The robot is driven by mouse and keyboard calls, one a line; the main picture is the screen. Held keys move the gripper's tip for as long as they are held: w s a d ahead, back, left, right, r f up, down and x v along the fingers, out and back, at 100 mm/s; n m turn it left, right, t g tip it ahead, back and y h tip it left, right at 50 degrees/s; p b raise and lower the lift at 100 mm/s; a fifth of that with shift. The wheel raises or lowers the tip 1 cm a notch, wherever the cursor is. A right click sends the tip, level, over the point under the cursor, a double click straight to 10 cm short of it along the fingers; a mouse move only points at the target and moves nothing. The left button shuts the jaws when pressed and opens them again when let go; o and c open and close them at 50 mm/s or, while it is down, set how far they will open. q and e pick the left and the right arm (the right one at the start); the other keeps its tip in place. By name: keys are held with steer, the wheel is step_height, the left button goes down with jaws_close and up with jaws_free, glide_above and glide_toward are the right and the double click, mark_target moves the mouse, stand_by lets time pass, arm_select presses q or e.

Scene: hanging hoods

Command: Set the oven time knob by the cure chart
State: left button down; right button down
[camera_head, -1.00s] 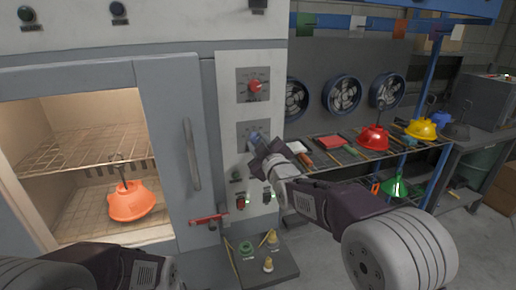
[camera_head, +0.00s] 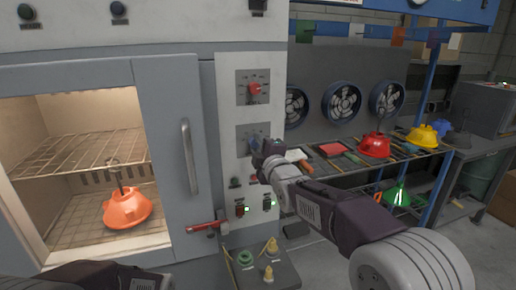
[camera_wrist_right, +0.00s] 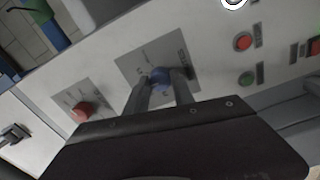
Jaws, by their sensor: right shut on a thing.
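The oven's control panel (camera_head: 226,170) carries two dial knobs, one above the other. The upper knob (camera_head: 254,89) is red and stands clear of my gripper; it also shows in the right wrist view (camera_wrist_right: 82,110). The lower knob (camera_wrist_right: 160,77) is blue, on a grey dial plate (camera_wrist_right: 181,57). My right gripper (camera_head: 261,146) is shut on the blue knob, one finger on each side in the right wrist view. The dial marks are too small to read. No cure chart can be made out. My left arm shows at the bottom left; its gripper is out of view.
A vertical door handle (camera_head: 189,157) and a red-handled lever (camera_head: 207,226) are left of the panel. Small buttons with green lights (camera_head: 246,210) sit below the knobs. A shelf with hoods (camera_head: 375,145) stands right.

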stand_by(0.5)
steer(key=c, duration=1.1)
jaws_free()
steer(key=b+v, duration=0.1)
steer(key=v, duration=0.8)
steer(key=shift+d, duration=0.15)
